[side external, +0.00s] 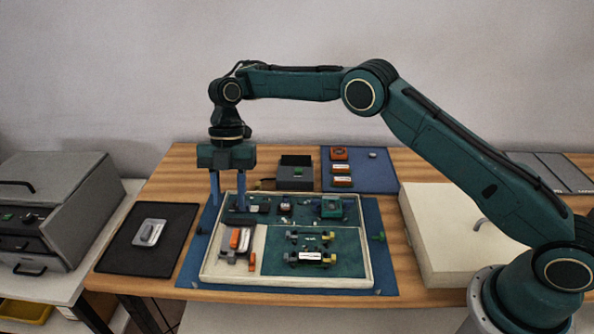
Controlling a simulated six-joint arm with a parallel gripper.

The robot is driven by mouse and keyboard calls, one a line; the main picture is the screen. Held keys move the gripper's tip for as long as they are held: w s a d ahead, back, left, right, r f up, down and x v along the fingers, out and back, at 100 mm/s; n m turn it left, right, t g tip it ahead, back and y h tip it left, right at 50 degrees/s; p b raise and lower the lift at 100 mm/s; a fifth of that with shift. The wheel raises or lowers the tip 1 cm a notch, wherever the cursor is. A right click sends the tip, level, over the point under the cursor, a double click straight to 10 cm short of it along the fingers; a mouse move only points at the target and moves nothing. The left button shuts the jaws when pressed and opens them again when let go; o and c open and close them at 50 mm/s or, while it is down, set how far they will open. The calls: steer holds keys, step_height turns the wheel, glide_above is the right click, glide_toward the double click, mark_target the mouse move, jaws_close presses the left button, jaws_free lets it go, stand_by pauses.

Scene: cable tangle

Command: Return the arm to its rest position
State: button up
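My gripper (227,205) hangs straight down from my green arm at the left part of the work area. Its two blue fingers are apart, with nothing seen held between them. The fingertips are over the left edge of a shallow cream tray (203,262). A dark block stands just behind or under the right fingertip, and I cannot tell whether they touch. My arm is stretched out leftward from its base at the lower right, with the elbow raised.
The tray on a blue mat (386,262) holds several small parts and an orange piece (235,239). A dark box (295,172) and blue mat with orange parts (341,154) lie behind. A black mat (118,261) is left; a cream box (445,245) is right, under my arm.

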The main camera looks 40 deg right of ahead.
steer(key=shift+r, duration=0.1)
steer(key=s+d+r+m+t, duration=0.2)
steer(key=s+d+r+m, duration=0.15)
steer(key=r, duration=0.35)
steer(key=s+d+r+m+t, duration=0.1)
steer(key=s+d+r+m, duration=0.1)
steer(key=s+r+m, duration=0.4)
steer(key=s+d+r+m+t, duration=0.2)
steer(key=d+r+m, duration=0.15)
steer(key=r, duration=0.45)
steer(key=s+d+f+m+t+h, duration=0.1)
steer(key=s+d+f+m+t, duration=0.1)
steer(key=s+d+m, duration=0.4)
steer(key=s+d+f+m+t+h, duration=0.1)
steer(key=s+d+m, duration=0.6)
steer(key=s, duration=1)
steer(key=shift+d+f+m+t+h, duration=0.3)
steer(key=shift+f+m+t+h, duration=0.15)
steer(key=shift+f+h, duration=0.2)
steer(key=shift+c, duration=0.7)
steer(key=shift+w, duration=0.15)
